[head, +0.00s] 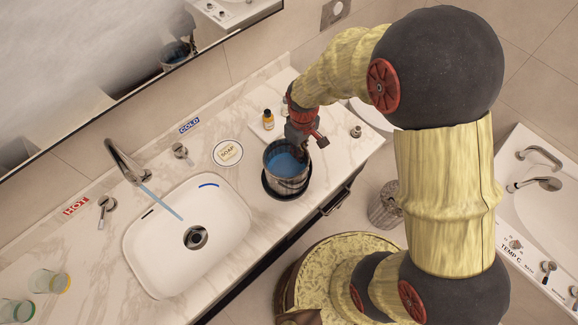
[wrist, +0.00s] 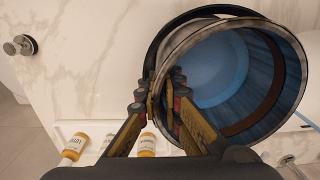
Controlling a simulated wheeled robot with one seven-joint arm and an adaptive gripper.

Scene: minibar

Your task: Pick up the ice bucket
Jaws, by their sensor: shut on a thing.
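The ice bucket (head: 284,176) is a grey, barrel-like pail with a blue inside, upright at the right part of the counter. A dark round tray (head: 271,192) shows around its base; I cannot tell whether the bucket touches it. My gripper (head: 300,147) is at the bucket's back right rim. In the wrist view, the bucket (wrist: 281,75) opens towards the camera, and my gripper (wrist: 166,100) is shut on its rim, one finger on each side of the wall. The bucket looks empty apart from its blue inside.
A white sink (head: 150,255) with a running tap (head: 128,165) lies left of the bucket. A soap dish (head: 228,153) is close to its left. Small bottles (head: 268,120) stand behind it. Glasses (head: 50,281) stand at the far left. The counter's front edge is near the bucket.

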